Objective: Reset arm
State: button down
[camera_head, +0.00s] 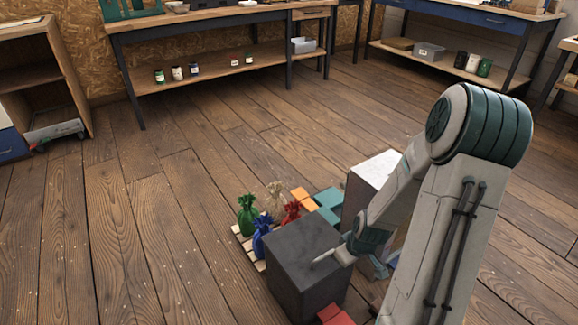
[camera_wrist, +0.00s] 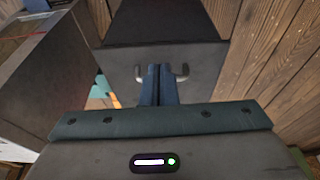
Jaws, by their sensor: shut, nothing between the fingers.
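My gripper (camera_wrist: 160,72) is shut and empty in the wrist view. Its blue fingers point at a dark grey box, between two small pale metal hooks that curve out on either side. I cannot tell whether the fingers touch the box. In the head view my arm reaches down from the right, and its wrist is beside a dark grey block (camera_head: 300,245) on the floor. The fingers are not clear there.
Green, blue, red and beige tied sacks (camera_head: 247,215) stand on a small pallet left of the block. Orange and teal flat pieces (camera_head: 328,198) and a white-topped box (camera_head: 376,167) are behind it. A workbench (camera_head: 215,20) stands at the back. The left floor is open.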

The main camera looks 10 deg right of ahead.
jog(key=s+a+r+m+p, duration=0.1)
jog(key=s+a+r+p, duration=0.2)
jog(key=r+p, duration=0.7)
jog(key=s+a+r+m+p, duration=0.2)
jog(key=r+p, duration=0.8)
jog(key=r, duration=1.7)
jog(key=s+a+r+m+h+p, duration=0.1)
jog(key=s+a+r+p, duration=0.5)
jog(key=r, duration=1.3)
jog(key=s+p, duration=0.1)
jog(key=p, duration=0.3)
jog(key=shift+s+r+m+p, duration=0.2)
jog(key=shift+s+m+p, duration=0.1)
jog(key=shift+s+m, duration=0.1)
jog(key=shift+d, duration=0.15)
